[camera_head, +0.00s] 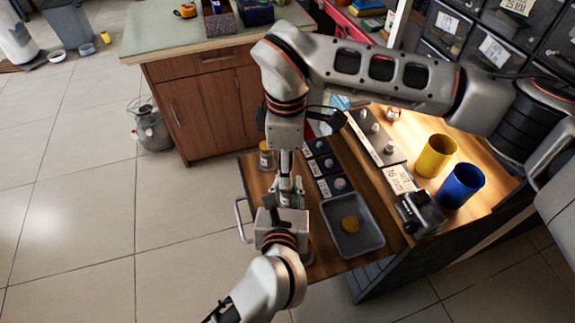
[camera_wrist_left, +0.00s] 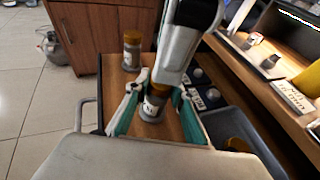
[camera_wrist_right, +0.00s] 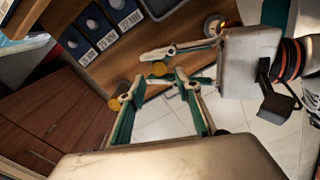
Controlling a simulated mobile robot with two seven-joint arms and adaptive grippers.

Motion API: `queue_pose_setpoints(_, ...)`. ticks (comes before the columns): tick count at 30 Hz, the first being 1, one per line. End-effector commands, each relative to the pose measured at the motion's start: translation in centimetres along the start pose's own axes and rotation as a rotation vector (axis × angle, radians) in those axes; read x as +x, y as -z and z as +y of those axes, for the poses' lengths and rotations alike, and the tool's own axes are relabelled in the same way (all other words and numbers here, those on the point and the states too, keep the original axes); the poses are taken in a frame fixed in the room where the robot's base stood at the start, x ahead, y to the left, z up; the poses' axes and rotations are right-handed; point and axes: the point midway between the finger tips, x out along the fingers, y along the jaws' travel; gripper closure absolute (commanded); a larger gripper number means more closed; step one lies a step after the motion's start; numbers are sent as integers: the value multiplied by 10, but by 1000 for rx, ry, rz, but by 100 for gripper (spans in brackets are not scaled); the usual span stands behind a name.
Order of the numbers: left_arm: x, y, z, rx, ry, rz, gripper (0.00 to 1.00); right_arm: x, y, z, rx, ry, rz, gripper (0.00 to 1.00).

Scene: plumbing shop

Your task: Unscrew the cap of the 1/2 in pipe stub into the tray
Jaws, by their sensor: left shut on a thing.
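A pipe stub with a label (camera_wrist_left: 153,106) and a yellow-brown cap stands between the fingers of my left gripper (camera_wrist_left: 157,112), which is shut on its body. Its cap (camera_wrist_right: 160,68) shows in the right wrist view. My right gripper (camera_wrist_right: 150,90) comes down from above, fingers apart, close over this cap; I see no contact. A second labelled stub with a yellow cap (camera_wrist_left: 132,50) stands behind, and also shows in the head view (camera_head: 266,155). The grey tray (camera_head: 378,242) holds one loose yellow-brown cap (camera_head: 350,225). The labels on the stubs are too small to read.
Several black labelled pads (camera_head: 325,165) with grey pieces lie beside the tray. A raised shelf holds a yellow cup (camera_head: 436,156), a blue cup (camera_head: 461,186) and a row of grey fittings (camera_head: 375,135). A round grey thing (camera_wrist_right: 215,25) stands near my left gripper.

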Motion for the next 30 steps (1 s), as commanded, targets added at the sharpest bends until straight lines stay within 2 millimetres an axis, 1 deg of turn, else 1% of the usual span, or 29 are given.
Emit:
queue_pose_setpoints(7, 0, 0, 0, 0, 0, 1, 100, -17, 6, -2, -47, -15, -10, 67)
queue_pose_setpoints(13, 0, 0, 0, 0, 0, 1, 100, -27, 2, -1, -26, -8, -8, 67)
queue_pose_setpoints(19, 0, 0, 0, 0, 0, 1, 100, -32, -1, 1, 8, -2, -1, 67)
queue_pose_setpoints(23, 0, 0, 0, 0, 0, 1, 100, -24, -2, 1, 14, 2, -1, 67)
queue_pose_setpoints(26, 0, 0, 0, 0, 0, 1, 100, -12, -2, 1, 14, 3, 0, 67)
queue_pose_setpoints(30, 0, 0, 0, 0, 1, 1, 100, 9, -2, 1, 14, 3, 0, 67)
